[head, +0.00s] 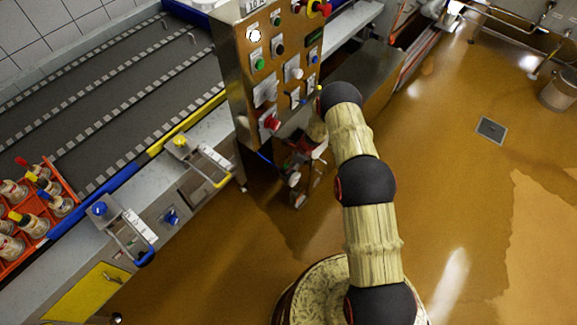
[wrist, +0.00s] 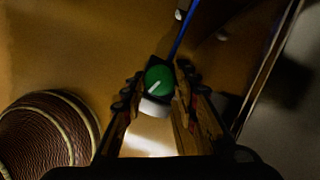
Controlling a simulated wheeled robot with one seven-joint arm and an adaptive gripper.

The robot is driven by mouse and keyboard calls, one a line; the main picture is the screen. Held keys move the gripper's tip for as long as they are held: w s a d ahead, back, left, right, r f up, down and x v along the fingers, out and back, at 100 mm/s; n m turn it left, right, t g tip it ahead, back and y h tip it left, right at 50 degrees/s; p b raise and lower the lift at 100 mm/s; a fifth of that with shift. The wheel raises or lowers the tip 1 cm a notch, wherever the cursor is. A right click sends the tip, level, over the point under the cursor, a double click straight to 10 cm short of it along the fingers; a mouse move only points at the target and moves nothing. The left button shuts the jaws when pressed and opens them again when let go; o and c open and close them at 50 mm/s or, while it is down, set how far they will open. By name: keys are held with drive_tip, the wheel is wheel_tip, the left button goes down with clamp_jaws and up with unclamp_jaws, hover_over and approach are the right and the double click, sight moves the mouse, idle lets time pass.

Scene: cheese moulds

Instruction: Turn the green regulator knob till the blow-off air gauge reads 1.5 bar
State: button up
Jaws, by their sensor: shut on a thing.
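The green regulator knob (wrist: 158,80) shows in the wrist view as a round green cap with a white pointer line slanting from lower left to upper right. My gripper (wrist: 160,84) has one finger on each side of the knob and is shut on it. In the head view my gripper (head: 301,165) is low beside the steel control panel, and the knob between its fingers cannot be made out. I cannot make out a readable blow-off air gauge in either view.
The steel control panel (head: 243,90) carries several buttons and switches, including a red mushroom button (head: 270,123). Conveyor lanes (head: 110,110) run at the left, with an orange crate (head: 67,213) of jars at the far left. The brown floor (head: 470,200) at the right is mostly open.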

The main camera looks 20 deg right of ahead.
drive_tip(key=shift+w+n+b, duration=0.1)
drive_tip(key=shift+n+b, duration=0.25)
drive_tip(key=shift+n, duration=0.05)
drive_tip(key=n+b, duration=0.1)
drive_tip(key=n, duration=0.1)
drive_tip(key=n+g+b, duration=0.1)
drive_tip(key=b, duration=0.1)
drive_tip(key=shift+w+f+n+g+y, duration=0.2)
drive_tip(key=shift+n+g+y, duration=0.1)
drive_tip(key=shift+n, duration=0.1)
drive_tip(key=n+g+b, duration=0.1)
drive_tip(key=n+b, duration=0.3)
drive_tip(key=shift+r+n+g, duration=0.15)
drive_tip(key=shift+n+g, duration=0.15)
drive_tip(key=shift+g, duration=0.1)
drive_tip(key=o, duration=1.2)
drive_tip(key=shift+c, duration=0.2)
